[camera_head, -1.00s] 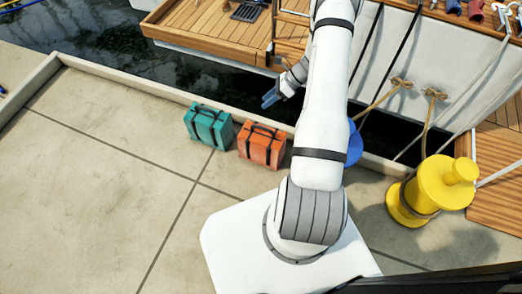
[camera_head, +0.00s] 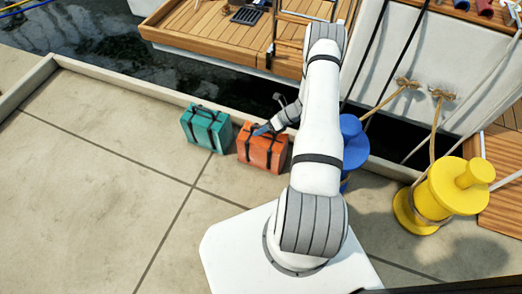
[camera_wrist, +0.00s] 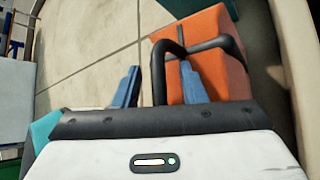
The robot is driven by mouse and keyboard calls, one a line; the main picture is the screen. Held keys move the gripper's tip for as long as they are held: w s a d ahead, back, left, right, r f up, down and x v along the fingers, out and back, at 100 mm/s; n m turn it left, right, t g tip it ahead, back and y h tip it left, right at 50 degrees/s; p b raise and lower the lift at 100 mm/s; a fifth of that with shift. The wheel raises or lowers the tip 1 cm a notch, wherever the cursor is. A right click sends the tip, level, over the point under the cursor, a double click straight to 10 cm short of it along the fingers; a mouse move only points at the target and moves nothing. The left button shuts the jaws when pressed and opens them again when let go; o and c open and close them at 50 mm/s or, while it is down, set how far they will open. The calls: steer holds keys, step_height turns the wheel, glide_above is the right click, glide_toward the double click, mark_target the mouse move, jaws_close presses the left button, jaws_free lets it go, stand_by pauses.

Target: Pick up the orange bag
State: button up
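The orange bag (camera_head: 262,151) stands upright on the concrete quay, with dark straps and a dark handle on top. In the wrist view the orange bag (camera_wrist: 205,62) fills the upper right, its black handle loop rising close to the fingers. My gripper (camera_head: 264,130) is at the top of the bag in the head view. In the wrist view my gripper (camera_wrist: 160,88) is open, its two blue fingers apart. One side of the handle loop appears between the fingers, and the right finger overlaps the loop's opening. I cannot tell whether either finger touches the handle.
A teal bag (camera_head: 206,129) stands just left of the orange one. A blue bollard (camera_head: 352,145) is to the right, partly behind my arm, and a yellow bollard (camera_head: 440,193) is further right. The quay's raised edge and water lie behind. Open concrete lies to the left.

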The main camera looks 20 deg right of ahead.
steer(key=shift+w+a+f, duration=0.15)
steer(key=shift+a+f, duration=0.15)
steer(key=shift+a, duration=0.1)
jaws_close()
stand_by(1.2)
